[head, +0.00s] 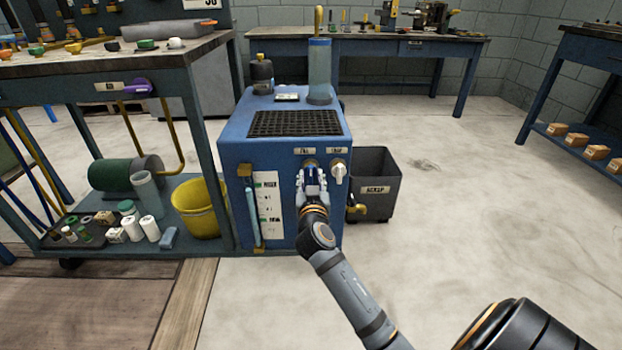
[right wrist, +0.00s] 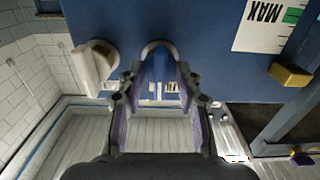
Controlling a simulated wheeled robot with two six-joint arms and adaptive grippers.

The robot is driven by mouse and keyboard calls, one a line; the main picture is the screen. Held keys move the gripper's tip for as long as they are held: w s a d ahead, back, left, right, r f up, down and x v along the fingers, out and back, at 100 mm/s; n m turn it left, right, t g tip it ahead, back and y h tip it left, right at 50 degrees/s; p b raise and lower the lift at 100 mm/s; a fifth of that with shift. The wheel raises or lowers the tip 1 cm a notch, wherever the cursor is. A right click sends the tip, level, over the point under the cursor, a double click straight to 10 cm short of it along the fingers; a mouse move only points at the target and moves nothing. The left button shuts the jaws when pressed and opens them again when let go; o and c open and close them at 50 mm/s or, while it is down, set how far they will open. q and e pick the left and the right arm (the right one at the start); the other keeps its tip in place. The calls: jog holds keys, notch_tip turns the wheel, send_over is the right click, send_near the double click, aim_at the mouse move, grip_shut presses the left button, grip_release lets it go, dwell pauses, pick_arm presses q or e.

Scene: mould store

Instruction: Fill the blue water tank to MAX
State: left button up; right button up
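The blue water tank (head: 230,140) stands mid-view with a black grate on top. Its front carries a white level card (head: 268,205) and a pale sight tube (head: 253,215); the water level is too small to tell. The level card shows MAX upside down in the right wrist view (right wrist: 265,25). My right gripper (head: 312,178) is at the tank front under the FILL label, its fingers closed around the blue fill knob (right wrist: 157,47), which they mostly hide. A white knob (head: 339,172) sits to the right; it also shows in the right wrist view (right wrist: 88,68). My left gripper is not in view.
A dark grey bin (head: 378,165) stands right of the tank, by a brass spout. A trolley with a yellow bucket (head: 198,207) and bottles stands close on the left. A bottle and a clear cylinder (head: 319,70) stand on the tank. The floor on the right is clear.

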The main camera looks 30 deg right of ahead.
jog(key=v, duration=0.7)
jog(key=shift+s+a, duration=0.15)
